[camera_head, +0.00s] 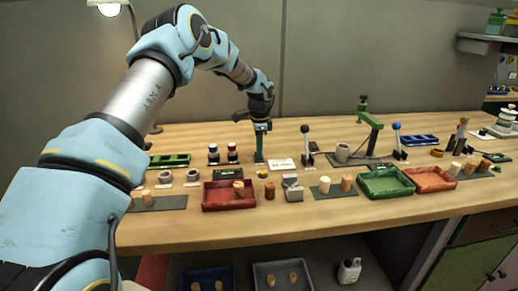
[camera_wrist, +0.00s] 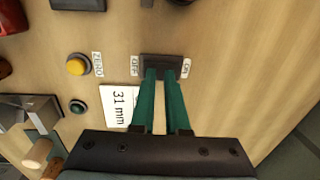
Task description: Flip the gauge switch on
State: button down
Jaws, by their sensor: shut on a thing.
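The gauge switch (camera_wrist: 150,62) is a dark plate in the wrist view, with an OFF label (camera_wrist: 134,65) on its left and an ON label (camera_wrist: 187,66) on its right. My gripper (camera_wrist: 166,72) has its green fingers down on the switch, a narrow gap between them. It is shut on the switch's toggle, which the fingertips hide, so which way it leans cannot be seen.
A "31 mm" card (camera_wrist: 118,106) lies beside the switch. Left of it are a yellow ZERO button (camera_wrist: 77,65) and a small green button (camera_wrist: 77,106). In the head view a black-knobbed lever (camera_head: 306,143) stands to the right and a red tray (camera_head: 228,205) sits in front.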

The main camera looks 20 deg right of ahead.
jog(key=shift+s+a+f, duration=0.1)
jog(key=shift+s+f, duration=0.2)
jog(key=shift+f, duration=0.15)
notch_tip(320, 180, up, 15)
jog(key=shift+s+a+b, duration=0.15)
jog(key=shift+s+b, duration=0.25)
jog(key=shift+b, duration=0.05)
jog(key=shift+f, duration=0.15)
